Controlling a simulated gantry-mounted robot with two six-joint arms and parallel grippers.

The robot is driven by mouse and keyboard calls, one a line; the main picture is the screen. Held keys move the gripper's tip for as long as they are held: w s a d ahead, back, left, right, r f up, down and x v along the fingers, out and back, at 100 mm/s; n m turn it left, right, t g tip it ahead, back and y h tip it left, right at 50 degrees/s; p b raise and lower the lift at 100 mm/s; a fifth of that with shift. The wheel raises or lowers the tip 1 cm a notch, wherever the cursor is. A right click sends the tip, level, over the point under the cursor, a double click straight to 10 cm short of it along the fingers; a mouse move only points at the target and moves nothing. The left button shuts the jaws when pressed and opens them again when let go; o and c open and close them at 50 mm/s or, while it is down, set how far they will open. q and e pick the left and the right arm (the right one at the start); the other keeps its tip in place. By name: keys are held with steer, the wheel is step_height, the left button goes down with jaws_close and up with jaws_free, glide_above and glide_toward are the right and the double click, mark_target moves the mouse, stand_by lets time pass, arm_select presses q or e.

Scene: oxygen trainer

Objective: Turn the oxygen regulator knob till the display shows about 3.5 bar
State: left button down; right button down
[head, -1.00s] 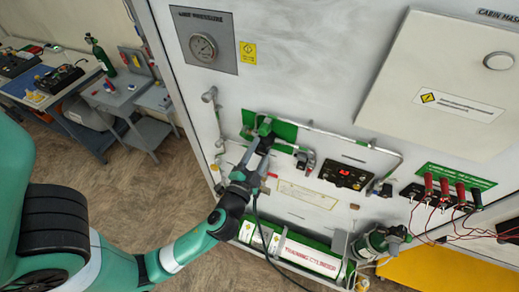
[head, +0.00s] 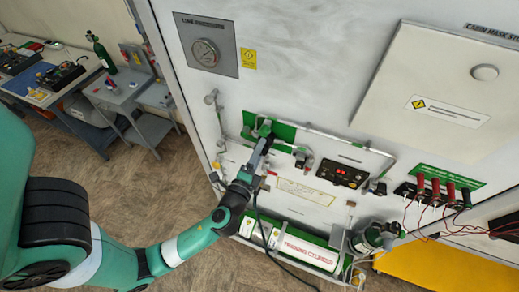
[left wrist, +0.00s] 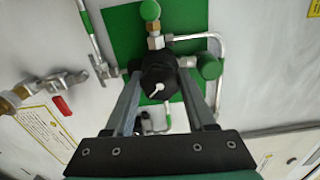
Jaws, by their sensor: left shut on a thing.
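The black regulator knob (left wrist: 158,80) with a white pointer sits in front of the green plate (left wrist: 112,32) in the left wrist view. My left gripper (left wrist: 160,88) is shut on the knob, one finger on each side. In the head view my left gripper (head: 262,142) reaches the regulator on the green plate (head: 284,131) and mostly covers the knob. The display (head: 343,174) is a black panel with red digits to the right, too small to read. My right gripper is not clearly seen.
A pipe (head: 345,144) runs right from the regulator. A green-and-white cylinder (head: 305,250) lies below. Red plugs with wires (head: 435,190) are at the right. Brass valve fittings with a red handle (left wrist: 61,105) stand left of the knob in the wrist view.

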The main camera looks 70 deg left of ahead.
stand_by(0.3)
arm_select(q)
steer(key=shift+c, duration=1.1)
jaws_free()
